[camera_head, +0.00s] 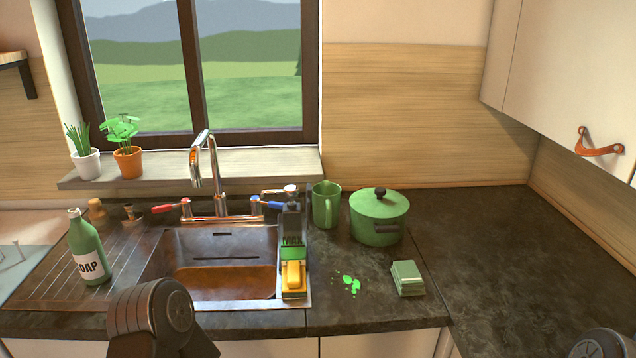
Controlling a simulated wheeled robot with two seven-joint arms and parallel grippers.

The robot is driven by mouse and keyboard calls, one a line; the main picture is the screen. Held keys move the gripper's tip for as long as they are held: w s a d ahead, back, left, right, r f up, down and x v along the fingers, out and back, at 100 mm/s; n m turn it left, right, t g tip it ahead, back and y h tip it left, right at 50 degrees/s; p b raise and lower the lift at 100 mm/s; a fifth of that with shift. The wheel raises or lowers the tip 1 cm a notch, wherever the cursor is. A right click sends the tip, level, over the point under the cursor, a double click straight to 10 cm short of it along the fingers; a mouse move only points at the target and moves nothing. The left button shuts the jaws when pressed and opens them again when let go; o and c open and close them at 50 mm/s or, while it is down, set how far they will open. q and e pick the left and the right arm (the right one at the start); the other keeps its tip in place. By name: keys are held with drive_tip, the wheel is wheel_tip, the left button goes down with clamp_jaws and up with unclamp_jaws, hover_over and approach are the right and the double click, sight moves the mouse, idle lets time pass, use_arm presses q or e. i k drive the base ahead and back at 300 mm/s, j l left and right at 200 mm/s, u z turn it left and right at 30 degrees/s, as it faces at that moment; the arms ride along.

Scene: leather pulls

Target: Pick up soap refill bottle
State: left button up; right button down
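A green bottle with a white label reading "SOAP" (88,250) stands upright on the ribbed drainboard, left of the sink. No gripper touches it. A dark part of my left arm (152,312) shows at the bottom, to the right of and nearer than the bottle. A small piece of my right arm (600,346) shows in the bottom right corner. Neither gripper's fingers show in the picture.
The sink (215,265) with its faucet (216,180) lies right of the bottle. Stoppers (97,212) stand behind the bottle. A dark dispenser (291,235), yellow sponge (292,276), green mug (325,205), green pot (378,217) and green block (407,278) stand further right. The right counter is clear.

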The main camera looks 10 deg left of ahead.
sight(85, 241)
drive_tip(key=u, duration=1.65)
drive_tip(key=j+u, duration=0.3)
drive_tip(key=j, duration=0.2)
drive_tip(key=i, duration=0.05)
